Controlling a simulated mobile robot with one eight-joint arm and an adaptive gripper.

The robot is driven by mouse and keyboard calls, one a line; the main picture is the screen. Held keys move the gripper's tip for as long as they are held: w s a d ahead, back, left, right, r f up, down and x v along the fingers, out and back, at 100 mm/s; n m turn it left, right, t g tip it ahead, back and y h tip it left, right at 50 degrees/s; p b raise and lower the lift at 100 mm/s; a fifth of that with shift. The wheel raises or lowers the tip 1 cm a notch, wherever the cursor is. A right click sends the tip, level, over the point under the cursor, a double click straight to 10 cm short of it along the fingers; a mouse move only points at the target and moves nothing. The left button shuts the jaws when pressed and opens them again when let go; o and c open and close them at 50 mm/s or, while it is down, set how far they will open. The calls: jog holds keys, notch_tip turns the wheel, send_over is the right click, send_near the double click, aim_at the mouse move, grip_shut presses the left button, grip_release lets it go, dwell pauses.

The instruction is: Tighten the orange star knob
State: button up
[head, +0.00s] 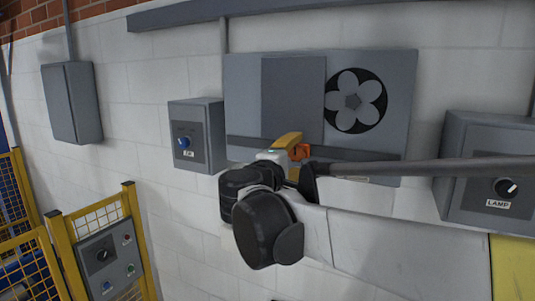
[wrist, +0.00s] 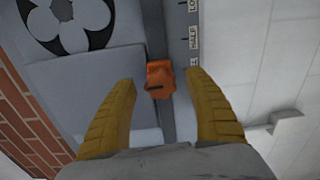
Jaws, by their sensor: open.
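The orange star knob (wrist: 160,78) sits on a dark rail of the grey wall panel. In the wrist view it lies between and just beyond the tips of my two yellow fingers. My gripper (wrist: 161,85) is open, with clear space on both sides of the knob and nothing held. In the head view the knob (head: 299,152) shows only in part beside my gripper (head: 290,145), and my arm hides the area below it. I cannot tell from these views whether the fingers touch it.
The panel (head: 400,90) carries a sliding grey plate (head: 293,95) and a fan opening (head: 355,100). A box with a blue dial (head: 197,135) is to the left, a lamp switch box (head: 490,165) to the right. A yellow fence with a control panel (head: 108,260) stands lower left.

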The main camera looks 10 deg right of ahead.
jog(key=v, duration=1)
jog(key=shift+s+a, duration=0.15)
jog(key=shift+s, duration=0.15)
